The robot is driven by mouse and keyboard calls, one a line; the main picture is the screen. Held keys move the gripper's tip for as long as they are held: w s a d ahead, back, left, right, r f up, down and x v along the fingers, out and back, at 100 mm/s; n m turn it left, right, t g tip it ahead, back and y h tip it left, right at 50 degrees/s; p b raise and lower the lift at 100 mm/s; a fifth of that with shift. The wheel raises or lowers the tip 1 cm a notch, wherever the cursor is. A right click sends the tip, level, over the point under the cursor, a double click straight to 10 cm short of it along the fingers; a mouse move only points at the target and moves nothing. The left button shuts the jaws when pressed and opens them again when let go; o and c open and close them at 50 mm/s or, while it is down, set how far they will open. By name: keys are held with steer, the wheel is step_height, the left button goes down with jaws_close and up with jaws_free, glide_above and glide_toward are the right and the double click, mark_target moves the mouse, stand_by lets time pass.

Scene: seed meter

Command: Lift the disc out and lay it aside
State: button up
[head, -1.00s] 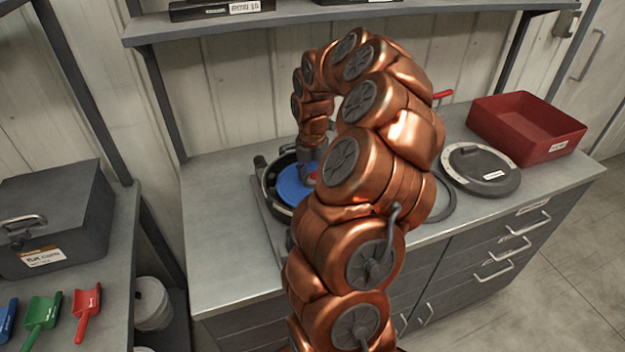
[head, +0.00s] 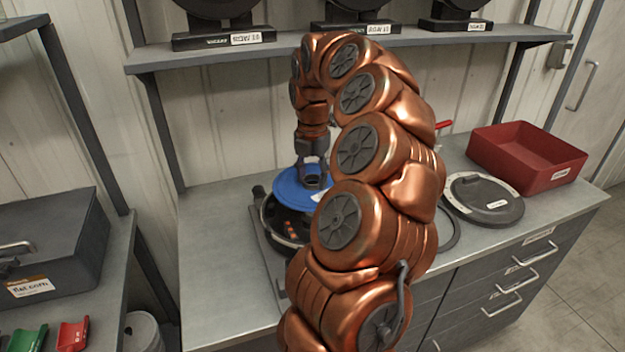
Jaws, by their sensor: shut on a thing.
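The blue disc (head: 291,187) hangs just above the open round housing of the seed meter (head: 268,222) on the grey counter. My gripper (head: 311,178) is shut on the disc near its middle and holds it from above. The disc looks roughly level, and its right part is hidden behind my copper arm. Inside the dark housing, a few small orange-red bits (head: 291,230) show below the disc. The housing's right side is hidden by my arm.
A dark round lid (head: 484,200) lies on the counter at the right, before a red tray (head: 528,150). A dark ring (head: 450,232) shows partly behind my arm. The counter's left part is bare. A shelf with labelled stands (head: 224,40) runs above.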

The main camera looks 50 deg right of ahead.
steer(key=shift+r, duration=0.1)
step_height(320, 180, up, 7)
steer(key=p, duration=0.5)
stand_by(1.2)
